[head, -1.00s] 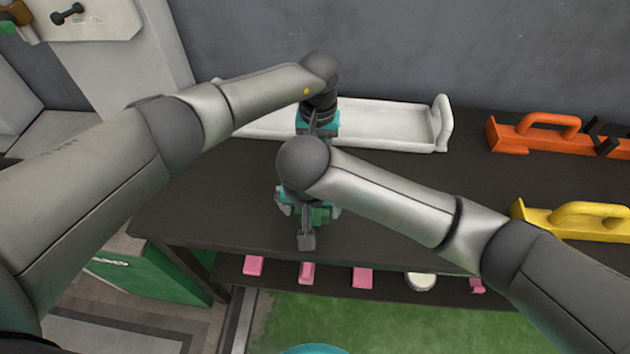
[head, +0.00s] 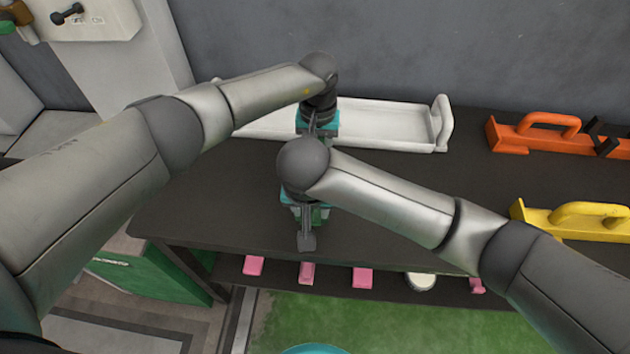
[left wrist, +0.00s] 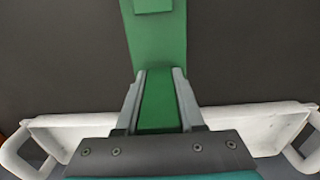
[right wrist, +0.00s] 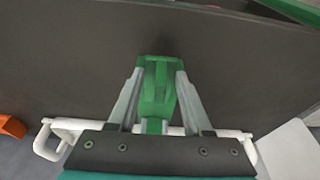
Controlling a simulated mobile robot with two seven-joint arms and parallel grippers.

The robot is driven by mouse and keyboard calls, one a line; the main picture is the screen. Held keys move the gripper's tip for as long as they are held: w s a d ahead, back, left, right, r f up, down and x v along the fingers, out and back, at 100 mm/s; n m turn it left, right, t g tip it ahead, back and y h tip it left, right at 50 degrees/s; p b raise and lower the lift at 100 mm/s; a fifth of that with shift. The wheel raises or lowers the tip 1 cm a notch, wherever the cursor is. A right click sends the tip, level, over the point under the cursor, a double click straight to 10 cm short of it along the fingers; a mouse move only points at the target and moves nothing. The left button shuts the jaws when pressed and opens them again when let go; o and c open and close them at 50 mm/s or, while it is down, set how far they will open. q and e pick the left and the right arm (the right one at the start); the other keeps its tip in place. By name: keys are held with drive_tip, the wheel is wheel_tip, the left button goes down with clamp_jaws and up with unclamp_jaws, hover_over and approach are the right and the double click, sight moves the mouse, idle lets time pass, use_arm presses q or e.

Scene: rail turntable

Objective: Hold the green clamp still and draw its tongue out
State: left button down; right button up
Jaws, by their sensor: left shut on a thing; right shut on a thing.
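The green clamp lies on the dark bench, mostly hidden in the head view by my arms. In the left wrist view, a long green bar of the clamp (left wrist: 159,105) runs between the fingers of my left gripper (left wrist: 158,74), which is shut on it. A wider green block shows at the top of that view. In the right wrist view, my right gripper (right wrist: 158,75) is shut on the green end piece, the tongue (right wrist: 156,92). A bit of green also shows under the right gripper in the head view (head: 318,212), nearer the front edge than the left gripper.
A white tray with handles (head: 385,125) stands behind the grippers. An orange handled block (head: 530,135) and a yellow one (head: 570,222) sit at the right. Several pink blocks (head: 308,272) and a white round thing (head: 420,282) lie on the shelf below. The bench's left front is clear.

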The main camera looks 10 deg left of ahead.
clamp_jaws()
drive_tip(key=shift+s, duration=0.1)
drive_tip(key=s, duration=0.6)
drive_tip(key=shift+s, duration=0.3)
idle(1.3)
use_arm(q)
drive_tip(key=shift+w, duration=0.1)
use_arm(e)
drive_tip(key=shift+s, duration=0.25)
drive_tip(key=shift+o, duration=2)
unclamp_jaws()
drive_tip(key=o, duration=0.8)
drive_tip(key=shift+w, duration=0.15)
drive_tip(key=shift+c, duration=0.2)
